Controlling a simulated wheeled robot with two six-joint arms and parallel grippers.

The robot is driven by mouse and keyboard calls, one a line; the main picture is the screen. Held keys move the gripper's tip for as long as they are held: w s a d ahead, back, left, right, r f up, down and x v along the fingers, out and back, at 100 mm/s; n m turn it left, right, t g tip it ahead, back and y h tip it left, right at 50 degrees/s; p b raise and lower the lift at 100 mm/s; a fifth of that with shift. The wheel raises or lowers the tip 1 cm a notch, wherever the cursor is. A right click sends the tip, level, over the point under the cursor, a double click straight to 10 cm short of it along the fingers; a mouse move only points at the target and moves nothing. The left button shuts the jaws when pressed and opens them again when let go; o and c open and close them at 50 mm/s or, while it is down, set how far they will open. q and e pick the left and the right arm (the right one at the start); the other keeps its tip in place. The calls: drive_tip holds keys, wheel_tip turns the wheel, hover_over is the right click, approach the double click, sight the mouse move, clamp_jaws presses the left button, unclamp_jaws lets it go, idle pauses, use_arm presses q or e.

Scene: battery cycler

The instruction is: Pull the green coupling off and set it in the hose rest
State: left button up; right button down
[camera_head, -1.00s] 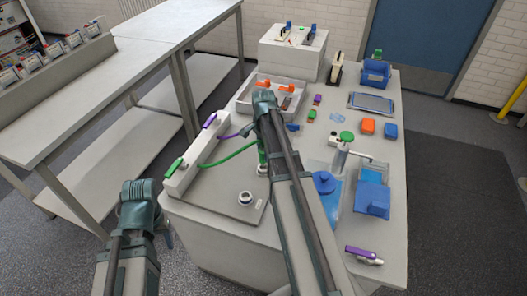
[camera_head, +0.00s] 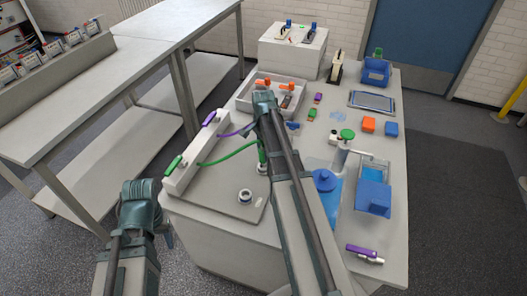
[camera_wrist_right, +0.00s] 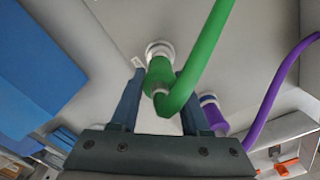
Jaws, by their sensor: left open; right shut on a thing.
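The green coupling (camera_wrist_right: 162,75) with its green hose shows between the fingers of my right gripper (camera_wrist_right: 160,88), which is shut on it. Its end is at a white ring fitting (camera_wrist_right: 160,48); I cannot tell whether it is still seated. In the head view the green coupling (camera_head: 262,154) is mostly hidden behind my right arm. The hose runs left to a long white block (camera_head: 190,150) with a green and a purple end piece. A ring fitting (camera_head: 245,196) stands empty on the plate; I cannot tell which part is the hose rest. My left gripper (camera_head: 167,238) is open, mostly hidden, off the table's left edge.
A purple coupling (camera_wrist_right: 210,112) with a purple hose is close beside my right gripper. A white tray (camera_head: 244,103) is behind it.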

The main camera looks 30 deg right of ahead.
drive_tip(key=shift+f, duration=0.15)
drive_tip(key=shift+f+b, duration=0.35)
drive_tip(key=shift+b, duration=0.15)
drive_tip(key=shift+f, duration=0.15)
drive_tip(key=shift+f+b, duration=0.35)
drive_tip(key=shift+b, duration=0.1)
drive_tip(key=shift+f+b, duration=0.5)
idle(0.3)
drive_tip(key=shift+c, duration=1.5)
unclamp_jaws()
drive_tip(key=shift+o, duration=0.2)
